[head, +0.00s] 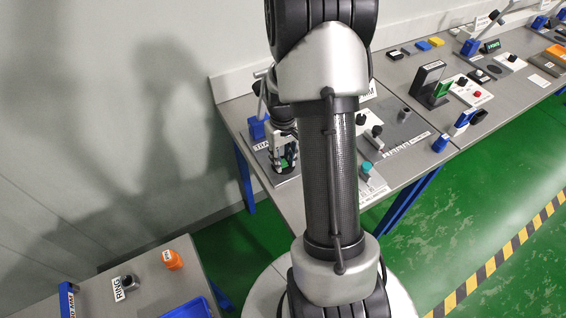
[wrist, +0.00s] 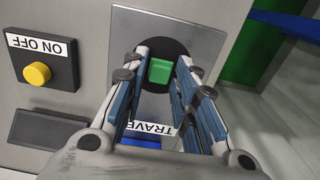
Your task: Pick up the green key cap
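A green key cap (wrist: 160,71) sits on a dark round base on a light grey plate (wrist: 206,40) in the wrist view. My gripper (wrist: 161,62) has its two fingers on either side of the cap, with a narrow gap visible at each side. The fingers are open, and no firm contact with the cap shows. In the head view my gripper (head: 285,162) is low over the far left end of the bench, partly hidden by my arm. A small patch of green shows between its fingers there.
A yellow button (wrist: 37,74) on a black box marked ON OFF stands left of the gripper in the wrist view. A blue device (head: 256,128) stands close left of my gripper. A teal knob (head: 367,167) and other panels lie along the bench (head: 425,150) to the right.

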